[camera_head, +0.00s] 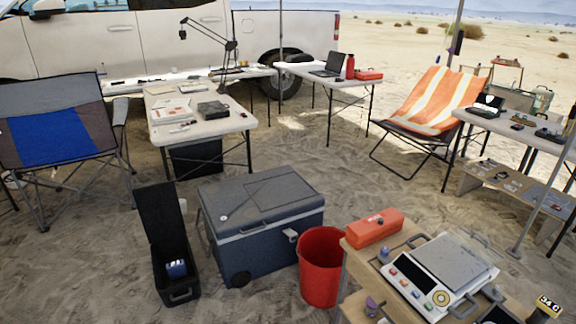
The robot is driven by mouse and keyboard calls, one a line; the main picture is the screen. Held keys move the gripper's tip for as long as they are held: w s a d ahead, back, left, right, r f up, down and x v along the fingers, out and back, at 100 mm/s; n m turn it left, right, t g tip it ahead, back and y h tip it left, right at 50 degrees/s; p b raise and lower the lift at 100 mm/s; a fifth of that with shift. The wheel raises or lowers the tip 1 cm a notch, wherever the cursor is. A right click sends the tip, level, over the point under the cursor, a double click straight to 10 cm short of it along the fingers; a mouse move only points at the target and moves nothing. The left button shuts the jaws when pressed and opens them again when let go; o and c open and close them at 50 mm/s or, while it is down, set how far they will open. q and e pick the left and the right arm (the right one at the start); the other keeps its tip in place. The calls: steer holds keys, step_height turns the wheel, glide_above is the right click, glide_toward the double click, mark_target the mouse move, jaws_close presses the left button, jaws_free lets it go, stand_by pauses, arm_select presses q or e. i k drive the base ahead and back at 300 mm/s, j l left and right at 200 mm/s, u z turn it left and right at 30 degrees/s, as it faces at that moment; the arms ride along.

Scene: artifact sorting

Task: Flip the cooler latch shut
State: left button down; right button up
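The cooler (270,250) is a dark blue-grey box on the sand in the lower middle, with a wheel at its lower left corner. Its grey lid (240,212) looks down on the body. A small pale latch (291,236) shows on the front face near the lid seam, towards the right. It looks to stick out a little, but it is too small to tell whether it is fastened. Neither of my grippers shows in this view.
A red bucket (322,270) stands right of the cooler, close to the latch. An open black case (165,235) stands to its left. A table with a scale (435,275) and an orange box (374,229) fills the lower right. Sand in front of the cooler is clear.

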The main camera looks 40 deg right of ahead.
mark_target(290, 232)
steer(key=i+j+z, duration=0.2)
steer(key=i+z, duration=0.25)
steer(key=i+j+z, duration=0.2)
steer(key=z, duration=0.25)
steer(key=i+j+z, duration=0.2)
steer(key=j+z, duration=0.3)
steer(key=i+j+z, duration=0.2)
steer(key=j+z, duration=0.25)
steer(key=i+j+z, duration=0.1)
steer(key=j+z, duration=0.15)
steer(key=j, duration=0.5)
